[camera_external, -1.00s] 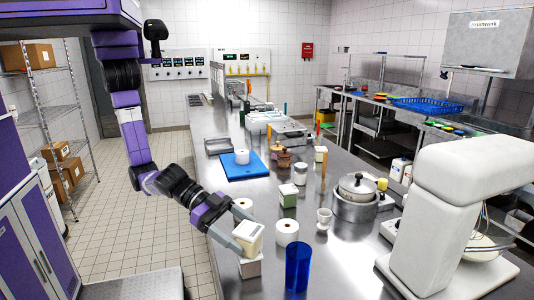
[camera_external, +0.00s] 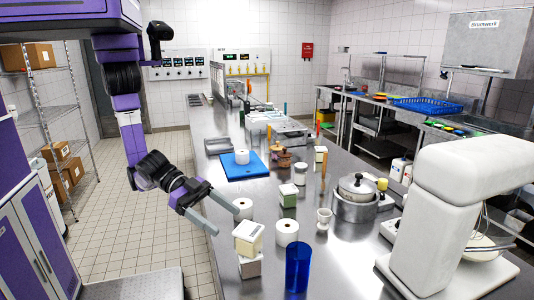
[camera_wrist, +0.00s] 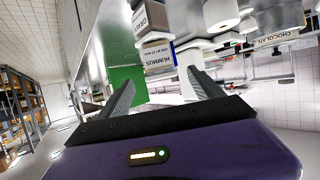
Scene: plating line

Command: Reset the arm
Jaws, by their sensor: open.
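My gripper (camera_external: 228,219) is open and empty in the external view. It hangs over the left edge of the steel counter, to the upper left of a pale box (camera_external: 247,236).
White rolls (camera_external: 286,232) and a blue cup (camera_external: 298,266) stand close to the stacked boxes. A pot (camera_external: 356,197) and a large white mixer (camera_external: 455,205) stand at the right. A blue board (camera_external: 236,172) lies farther back. The tiled floor left of the counter is clear.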

